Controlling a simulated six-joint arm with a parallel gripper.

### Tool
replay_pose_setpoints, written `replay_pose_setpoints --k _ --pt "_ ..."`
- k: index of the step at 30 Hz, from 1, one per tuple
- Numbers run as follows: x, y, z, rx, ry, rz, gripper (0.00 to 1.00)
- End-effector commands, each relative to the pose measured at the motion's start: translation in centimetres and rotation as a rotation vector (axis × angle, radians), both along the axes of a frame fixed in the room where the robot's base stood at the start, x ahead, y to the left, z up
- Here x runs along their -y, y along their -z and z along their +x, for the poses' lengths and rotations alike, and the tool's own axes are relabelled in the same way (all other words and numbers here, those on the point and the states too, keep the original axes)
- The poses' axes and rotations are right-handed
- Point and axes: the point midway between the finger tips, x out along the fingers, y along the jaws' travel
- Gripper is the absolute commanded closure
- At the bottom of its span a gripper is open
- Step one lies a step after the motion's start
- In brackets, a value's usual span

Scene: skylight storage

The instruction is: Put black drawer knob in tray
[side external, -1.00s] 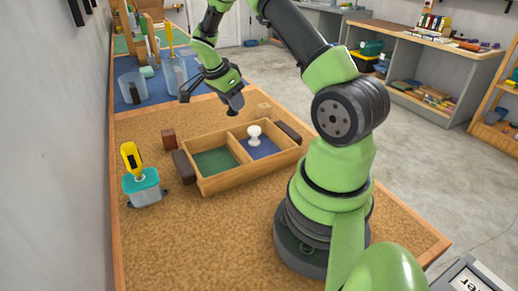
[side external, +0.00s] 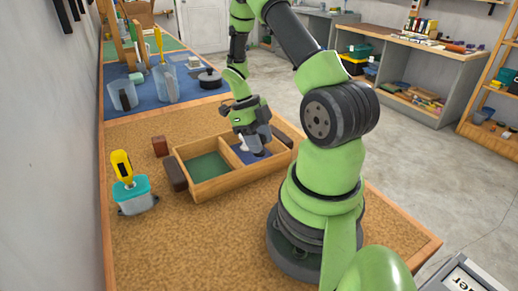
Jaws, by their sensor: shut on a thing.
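The wooden tray (side external: 216,187) sits on the cork-topped bench, with a green-lined left compartment (side external: 207,167) and a blue-lined right one, and dark end handles. My gripper (side external: 257,147) is low over the right compartment, shut on the black drawer knob, which is mostly hidden by the fingers. I cannot tell whether the knob touches the tray floor. A white knob (side external: 243,146) stands in the same compartment, close to the left of the fingers and partly hidden by them.
A teal-lidded container (side external: 133,190) with a yellow-handled tool (side external: 121,165) stands left of the tray. A small brown block (side external: 160,146) lies behind it. Clear bins (side external: 122,95) and a dark lidded pot (side external: 210,78) stand on the blue mat behind. Cork in front is clear.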

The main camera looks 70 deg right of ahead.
Motion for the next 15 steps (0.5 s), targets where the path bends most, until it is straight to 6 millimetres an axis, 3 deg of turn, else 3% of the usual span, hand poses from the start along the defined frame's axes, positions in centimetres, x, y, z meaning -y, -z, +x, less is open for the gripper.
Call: replay_pose_setpoints --k 6,15 --pt "0.0 2.7 0.0 -0.001 -0.001 0.002 0.87" --pt "0.0 2.9 0.0 0.0 -0.002 0.001 0.87"
